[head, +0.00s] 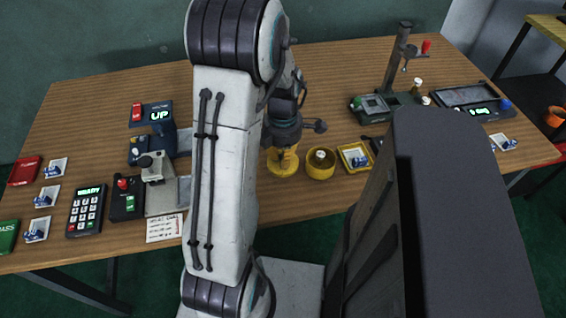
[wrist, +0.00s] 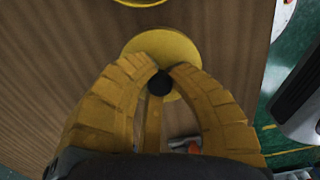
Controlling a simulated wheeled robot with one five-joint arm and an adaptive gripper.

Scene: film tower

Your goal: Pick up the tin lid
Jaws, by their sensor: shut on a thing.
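The tin lid is a round yellow disc with a dark knob. In the wrist view the lid (wrist: 165,42) lies just past my fingertips, over the wooden table. My gripper (wrist: 162,75) has its yellow segmented fingers closed around the dark knob (wrist: 158,84). In the head view my gripper (head: 283,160) points down onto the lid (head: 285,171), which is partly covered by the fingers. I cannot tell whether the lid touches the table. An open round yellow tin (head: 320,170) stands just to the right of it, with a small pale thing inside.
A yellow square tray (head: 344,161) stands right of the tin. A stand with a grey post (head: 394,65) is at the back right. A microscope (head: 157,180), a keypad (head: 86,210) and several small cards are on the left. The table's front edge is close to the lid.

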